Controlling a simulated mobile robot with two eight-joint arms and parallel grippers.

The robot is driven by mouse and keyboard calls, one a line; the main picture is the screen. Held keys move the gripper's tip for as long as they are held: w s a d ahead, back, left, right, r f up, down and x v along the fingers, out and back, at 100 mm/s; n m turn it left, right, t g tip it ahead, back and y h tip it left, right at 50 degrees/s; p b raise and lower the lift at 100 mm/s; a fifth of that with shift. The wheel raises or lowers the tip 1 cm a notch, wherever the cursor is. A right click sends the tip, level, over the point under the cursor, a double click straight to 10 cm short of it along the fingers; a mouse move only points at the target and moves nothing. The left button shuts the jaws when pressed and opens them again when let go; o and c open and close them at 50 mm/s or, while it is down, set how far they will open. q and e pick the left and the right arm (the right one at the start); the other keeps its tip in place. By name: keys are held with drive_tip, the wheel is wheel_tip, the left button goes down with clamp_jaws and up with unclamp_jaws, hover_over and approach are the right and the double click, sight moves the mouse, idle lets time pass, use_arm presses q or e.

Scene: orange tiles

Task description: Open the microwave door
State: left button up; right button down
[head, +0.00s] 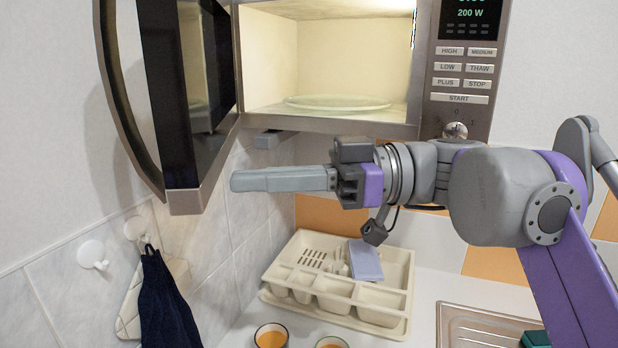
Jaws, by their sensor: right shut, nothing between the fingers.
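The microwave (345,124) is at the top of the head view, with its lit cream interior and a glass turntable (337,103) showing. Its dark door (172,95) stands wide open, swung out to the left. The curved door handle (128,100) is on the door's far left side. My right gripper (236,181) reaches in from the right, below the microwave's opening. It is shut and empty, its fingertips pointing left, just right of the door's lower edge and apart from the handle. My left gripper is not in view.
Below my right gripper, a cream cutlery tray (408,270) holds a bluish item on the counter. Two cups (271,336) stand at the bottom edge. A metal sink (470,325) is at the lower right. A dark cloth (168,305) hangs from wall hooks at the left.

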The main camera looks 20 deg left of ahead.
sight(205, 184)
drive_tip(key=shift+x, duration=1.2)
drive_tip(key=p+x, duration=0.1)
drive_tip(key=x, duration=0.4)
drive_tip(key=shift+s+d+r+p, duration=0.2)
drive_tip(key=shift+s+p, duration=0.1)
drive_tip(key=shift+p, duration=0.1)
drive_tip(key=shift+a+f, duration=0.2)
drive_tip(key=shift+a, duration=0.2)
drive_tip(key=shift+s+d, duration=0.1)
